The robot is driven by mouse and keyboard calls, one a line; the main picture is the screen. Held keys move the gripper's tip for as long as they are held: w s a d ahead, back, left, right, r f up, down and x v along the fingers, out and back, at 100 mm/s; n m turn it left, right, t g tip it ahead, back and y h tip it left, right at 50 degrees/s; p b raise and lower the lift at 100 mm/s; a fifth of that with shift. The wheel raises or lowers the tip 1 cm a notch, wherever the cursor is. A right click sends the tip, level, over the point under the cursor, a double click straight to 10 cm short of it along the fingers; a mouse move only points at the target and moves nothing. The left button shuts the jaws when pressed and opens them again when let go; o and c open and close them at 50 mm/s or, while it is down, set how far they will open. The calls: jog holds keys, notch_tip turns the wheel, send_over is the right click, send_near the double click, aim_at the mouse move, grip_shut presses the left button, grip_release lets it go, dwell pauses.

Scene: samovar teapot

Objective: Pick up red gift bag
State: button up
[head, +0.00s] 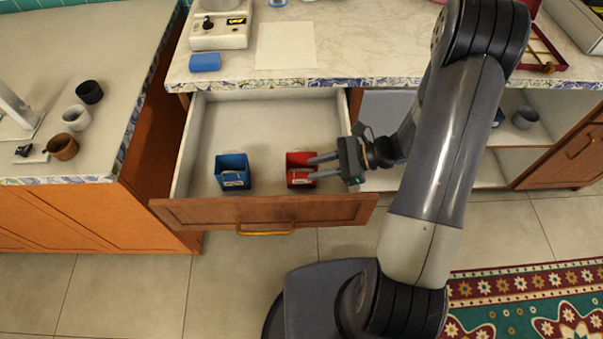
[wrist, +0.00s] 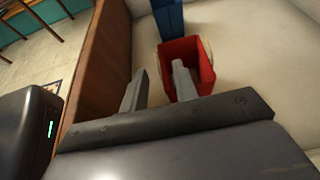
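The red gift bag (head: 300,167) stands in the open drawer, right of the blue gift bag (head: 233,171). In the wrist view the red gift bag (wrist: 187,57) is just ahead, with one finger over its opening and the other outside it on the drawer-front side. My gripper (head: 312,167) is open, with its fingers pointing left at the bag and overlapping it in the head view. I cannot tell whether a finger touches it. The blue bag shows partly at the top of the wrist view (wrist: 169,16).
The open drawer (head: 268,210) has its wooden front close to one finger. A left counter holds several cups (head: 76,117). The drawer's back area is bare.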

jog(key=x, duration=0.4)
jog(key=shift+a, duration=0.1)
grip_shut()
dwell(0.4)
